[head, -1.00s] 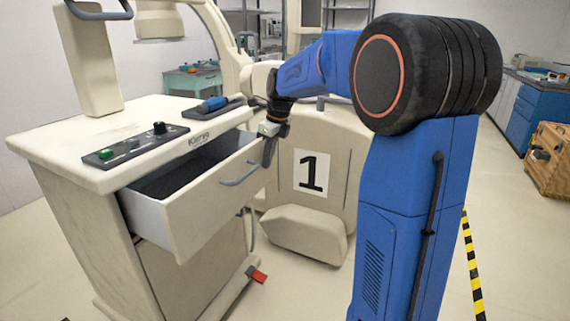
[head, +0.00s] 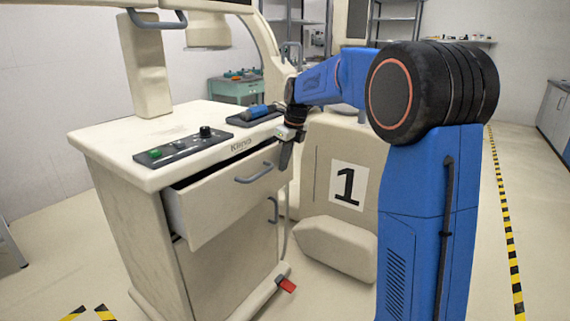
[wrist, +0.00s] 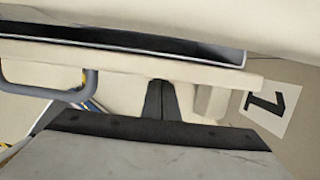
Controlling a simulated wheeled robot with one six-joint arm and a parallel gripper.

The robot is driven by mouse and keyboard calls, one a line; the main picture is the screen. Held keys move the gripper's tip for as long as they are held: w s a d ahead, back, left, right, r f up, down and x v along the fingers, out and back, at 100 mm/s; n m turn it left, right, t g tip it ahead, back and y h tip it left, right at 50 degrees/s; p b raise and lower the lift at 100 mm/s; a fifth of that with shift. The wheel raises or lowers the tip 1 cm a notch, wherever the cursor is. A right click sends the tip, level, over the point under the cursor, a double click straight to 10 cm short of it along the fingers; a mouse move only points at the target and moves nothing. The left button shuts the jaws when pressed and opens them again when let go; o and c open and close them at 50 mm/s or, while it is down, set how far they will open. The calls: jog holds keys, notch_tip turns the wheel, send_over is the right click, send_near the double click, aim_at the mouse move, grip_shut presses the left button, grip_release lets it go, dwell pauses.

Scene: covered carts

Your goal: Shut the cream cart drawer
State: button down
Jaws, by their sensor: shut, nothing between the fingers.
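The cream cart (head: 145,215) stands at the left in the head view. Its upper drawer (head: 222,208) is pulled out part way, with a narrow dark gap under the cart top. The drawer has a grey bar handle (head: 254,173), which also shows at the left of the wrist view (wrist: 45,92). My gripper (head: 286,160) is shut and empty, pointing down at the right end of the drawer front. In the wrist view its dark fingers (wrist: 161,102) reach the drawer front's (wrist: 150,72) outer side, right of the handle. Whether they touch it is hard to tell.
A lower door (head: 225,268) is under the drawer. A red pedal (head: 287,285) sticks out at the cart's foot. A cream unit marked 1 (head: 345,190) stands close behind my gripper. Control panels (head: 180,147) lie on the cart top. Floor at the right is open.

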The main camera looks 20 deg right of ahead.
jog(key=v, duration=1.7)
jog(key=t+y, duration=0.1)
send_near(275, 167)
jog(key=d+f, duration=0.3)
jog(key=d, duration=0.1)
jog(key=shift+w+a+f, duration=0.8)
jog(key=shift+w+f, duration=0.3)
jog(key=shift+f, duration=0.35)
jog(key=shift+w+a+f, duration=0.8)
jog(key=shift+w+f, duration=0.35)
jog(key=shift+f, duration=0.3)
jog(key=shift+w+a+f, duration=0.8)
jog(key=shift+w+f, duration=0.3)
jog(key=shift+f, duration=0.35)
